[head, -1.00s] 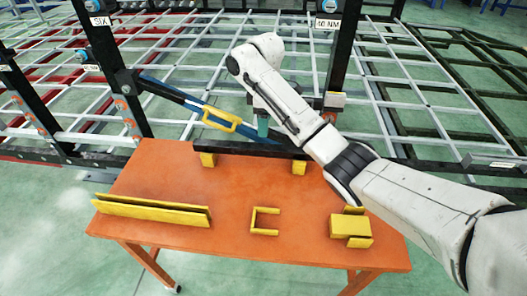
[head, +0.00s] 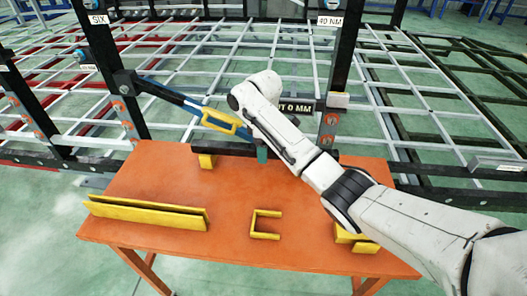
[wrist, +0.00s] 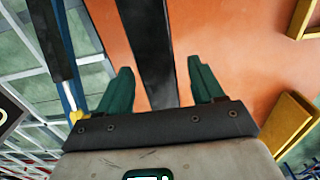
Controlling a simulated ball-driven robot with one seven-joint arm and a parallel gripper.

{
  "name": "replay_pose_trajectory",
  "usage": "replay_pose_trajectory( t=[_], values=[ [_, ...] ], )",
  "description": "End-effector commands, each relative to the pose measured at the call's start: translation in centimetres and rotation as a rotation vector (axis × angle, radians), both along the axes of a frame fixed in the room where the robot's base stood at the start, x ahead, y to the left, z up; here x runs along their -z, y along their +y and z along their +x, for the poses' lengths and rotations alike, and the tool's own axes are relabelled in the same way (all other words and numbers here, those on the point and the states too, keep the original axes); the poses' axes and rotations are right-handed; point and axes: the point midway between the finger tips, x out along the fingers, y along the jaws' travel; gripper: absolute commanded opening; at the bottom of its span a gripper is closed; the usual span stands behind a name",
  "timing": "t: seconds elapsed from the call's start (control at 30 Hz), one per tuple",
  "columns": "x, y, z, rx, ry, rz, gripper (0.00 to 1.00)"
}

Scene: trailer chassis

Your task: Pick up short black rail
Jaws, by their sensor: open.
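The short black rail (head: 225,149) lies along the back edge of the orange table, resting on yellow blocks (head: 207,161). My arm hides part of it in the head view. My gripper (head: 262,155) points down at the middle of the rail. In the wrist view, its two green fingers (wrist: 160,88) are open and apart, with the black rail (wrist: 148,45) running lengthwise through the gap between them. I cannot tell from this view whether the fingertips reach down past its top.
On the orange table (head: 180,250) stand a long yellow channel (head: 145,214), a yellow U-shaped bracket (head: 265,224) and a yellow block (head: 352,238) partly behind my arm. A black post (head: 335,80) and a blue-black bar with a yellow handle (head: 222,121) stand close behind.

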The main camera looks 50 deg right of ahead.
Motion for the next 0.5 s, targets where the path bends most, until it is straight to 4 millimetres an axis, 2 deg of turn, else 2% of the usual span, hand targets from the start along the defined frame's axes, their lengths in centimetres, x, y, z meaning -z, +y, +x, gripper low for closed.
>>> replay_pose_trajectory(
  t=[0.2,0.5],
  values=[
    [0.03,0.0,0.01,0.0,0.0,0.0,0.65],
    [0.0,0.01,0.03,-0.001,-0.001,-0.001,0.36]
  ],
)
